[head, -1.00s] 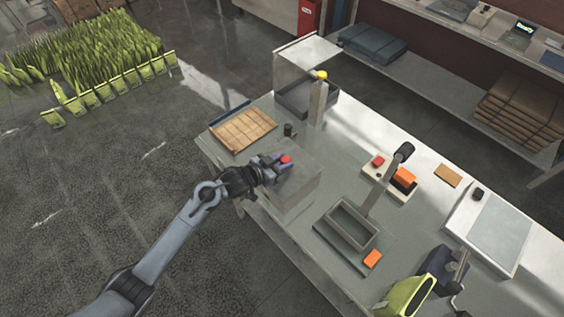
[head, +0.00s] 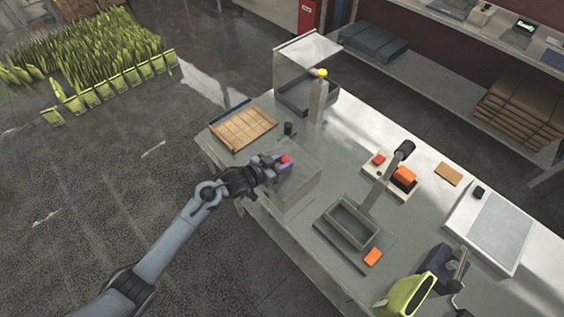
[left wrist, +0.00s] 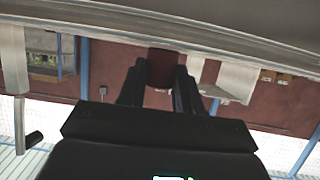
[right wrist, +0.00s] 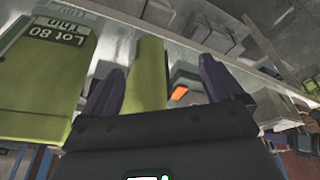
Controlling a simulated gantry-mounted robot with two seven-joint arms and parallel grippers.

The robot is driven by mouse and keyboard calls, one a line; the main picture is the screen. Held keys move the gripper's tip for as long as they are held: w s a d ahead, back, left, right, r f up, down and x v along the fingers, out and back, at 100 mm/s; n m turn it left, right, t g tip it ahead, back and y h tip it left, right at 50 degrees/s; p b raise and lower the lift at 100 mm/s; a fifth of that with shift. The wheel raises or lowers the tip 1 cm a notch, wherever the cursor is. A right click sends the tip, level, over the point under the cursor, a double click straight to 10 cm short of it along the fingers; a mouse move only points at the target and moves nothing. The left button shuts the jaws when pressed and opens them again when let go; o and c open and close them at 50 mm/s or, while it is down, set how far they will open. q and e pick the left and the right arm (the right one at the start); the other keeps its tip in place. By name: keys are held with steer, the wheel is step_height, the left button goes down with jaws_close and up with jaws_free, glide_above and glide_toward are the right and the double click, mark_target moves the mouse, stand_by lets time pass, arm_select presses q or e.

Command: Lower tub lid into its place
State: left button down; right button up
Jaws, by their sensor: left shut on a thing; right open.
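My left gripper (head: 279,166) is shut on the red knob (head: 286,159) of the tub lid, at the grey tub (head: 292,196) near the table's front edge. The knob shows dark red between the fingers in the left wrist view (left wrist: 163,68). A pale, flat surface, likely the lid (left wrist: 190,28), spans the top of that view. The gripper hides part of the lid, and I cannot tell whether the lid touches the tub's rim. My right gripper (right wrist: 165,82) is open in the right wrist view, with a green pouch (right wrist: 150,60) showing between its fingers.
A wooden tray (head: 243,129) and a small dark cup (head: 289,129) lie beyond the tub. A flat scale (head: 490,230) is further right.

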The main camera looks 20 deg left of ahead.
arm_select(q)
steer(key=c, duration=0.7)
jaws_free()
steer(key=v, duration=1)
steer(key=s+d+f+n+g, duration=0.1)
steer(key=s+d+f, duration=0.1)
steer(key=s, duration=0.3)
steer(key=s+d+f+n+y, duration=0.1)
steer(key=s+d+f, duration=0.1)
steer(key=s, duration=0.2)
steer(key=s+d+f+n+g, duration=0.1)
steer(key=s+d+f, duration=0.15)
steer(key=s, duration=0.25)
steer(key=s+a+r+g+y, duration=0.1)
steer(key=s+a+g+y, duration=0.15)
steer(key=s, duration=0.35)
steer(key=s+a+r+g+y, duration=0.2)
steer(key=s+g, duration=0.2)
steer(key=s, duration=0.3)
step_height(320, 180, up, 14)
steer(key=p, duration=1.4)
steer(key=shift+a+p, duration=0.15)
steer(key=shift+p, duration=0.2)
